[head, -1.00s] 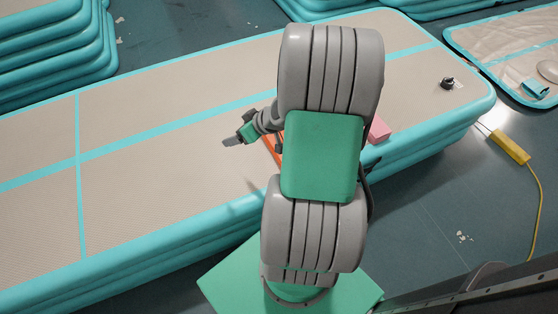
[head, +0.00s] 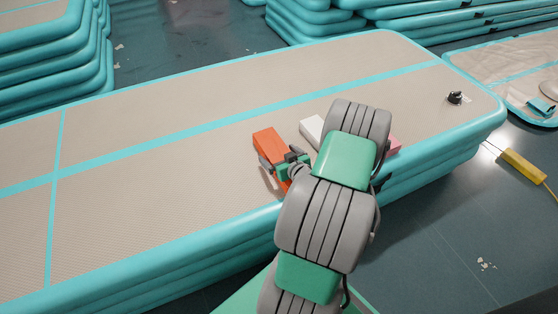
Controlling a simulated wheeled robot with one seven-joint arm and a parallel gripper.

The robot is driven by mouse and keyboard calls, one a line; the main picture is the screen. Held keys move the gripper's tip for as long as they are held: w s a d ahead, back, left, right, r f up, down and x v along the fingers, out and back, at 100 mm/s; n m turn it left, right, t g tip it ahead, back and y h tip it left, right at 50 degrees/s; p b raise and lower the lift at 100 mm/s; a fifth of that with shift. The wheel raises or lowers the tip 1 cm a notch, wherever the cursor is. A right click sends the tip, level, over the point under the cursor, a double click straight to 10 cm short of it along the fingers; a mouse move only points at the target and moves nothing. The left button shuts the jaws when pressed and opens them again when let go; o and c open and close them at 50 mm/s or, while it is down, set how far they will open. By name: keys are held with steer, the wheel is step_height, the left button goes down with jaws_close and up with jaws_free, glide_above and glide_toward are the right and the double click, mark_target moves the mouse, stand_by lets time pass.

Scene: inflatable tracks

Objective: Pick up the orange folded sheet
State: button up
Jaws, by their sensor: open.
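The orange folded sheet (head: 267,141) lies on the beige top of the inflatable track (head: 170,160), left of my arm, as a flat oblong block. My gripper (head: 275,174) is open at the near end of the sheet. It covers part of that end, and I cannot tell whether the fingers touch the sheet or are above it.
A white block (head: 312,130) lies right of the orange sheet, partly behind my arm. A pink block (head: 394,146) shows right of my arm. A small dark object (head: 455,97) sits near the track's right end. The track's left part is clear.

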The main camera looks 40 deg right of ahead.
steer(key=shift+c, duration=0.6)
steer(key=c, duration=1.9)
steer(key=shift+c, duration=0.5)
steer(key=shift+r, duration=0.1)
